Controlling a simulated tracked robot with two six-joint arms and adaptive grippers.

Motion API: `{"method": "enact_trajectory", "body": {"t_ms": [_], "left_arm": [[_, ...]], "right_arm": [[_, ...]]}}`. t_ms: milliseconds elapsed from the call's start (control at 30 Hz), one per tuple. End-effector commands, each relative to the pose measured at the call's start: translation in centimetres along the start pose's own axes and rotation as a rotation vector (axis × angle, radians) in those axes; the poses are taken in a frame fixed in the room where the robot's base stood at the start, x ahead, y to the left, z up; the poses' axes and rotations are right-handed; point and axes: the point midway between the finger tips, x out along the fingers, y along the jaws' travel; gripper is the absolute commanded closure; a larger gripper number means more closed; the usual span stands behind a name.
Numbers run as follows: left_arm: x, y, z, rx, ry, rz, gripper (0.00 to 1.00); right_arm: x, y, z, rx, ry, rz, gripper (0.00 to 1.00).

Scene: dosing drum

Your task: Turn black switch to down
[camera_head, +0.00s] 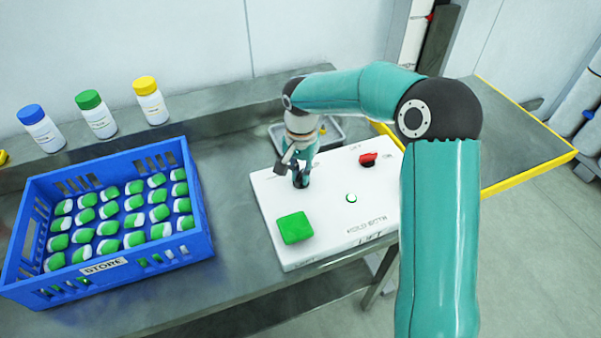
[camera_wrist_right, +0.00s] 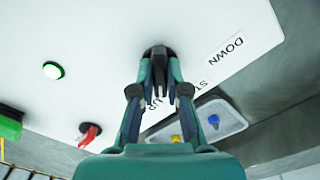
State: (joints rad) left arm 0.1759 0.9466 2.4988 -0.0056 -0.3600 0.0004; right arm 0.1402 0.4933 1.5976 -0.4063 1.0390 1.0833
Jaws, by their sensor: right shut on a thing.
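The black switch (camera_wrist_right: 158,66) stands on the white control panel (camera_wrist_right: 80,20), with its dark base ring showing in the right wrist view. My right gripper (camera_wrist_right: 160,72) is over it from above, its two fingers closed on either side of the switch. In the head view the right gripper (camera_head: 302,178) reaches down onto the panel's far left part and largely hides the switch. Printed labels, among them DOWN (camera_wrist_right: 226,50), are beside the switch. My left gripper is not in view.
The panel also carries a red switch (camera_head: 368,158), a small lit green button (camera_head: 351,198) and a green square block (camera_head: 294,228). A blue crate (camera_head: 110,275) of green-and-white items stands left. A small tray (camera_wrist_right: 230,114) is behind the panel. Three bottles stand at the back left.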

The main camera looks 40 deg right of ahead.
Motion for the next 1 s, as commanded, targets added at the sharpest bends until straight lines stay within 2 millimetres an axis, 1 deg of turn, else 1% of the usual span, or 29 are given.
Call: {"method": "enact_trajectory", "body": {"t_ms": [233, 467, 1000], "left_arm": [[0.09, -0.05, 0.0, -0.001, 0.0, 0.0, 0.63], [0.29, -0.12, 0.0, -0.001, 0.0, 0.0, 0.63], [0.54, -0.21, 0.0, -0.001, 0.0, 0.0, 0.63]], "right_arm": [[0.01, -0.14, -0.05, -0.047, -0.001, -0.004, 1.0], [0.0, -0.14, -0.08, -0.174, 0.0, -0.005, 1.0], [-0.1, -0.11, -0.14, -0.667, 0.003, -0.006, 1.0]]}}
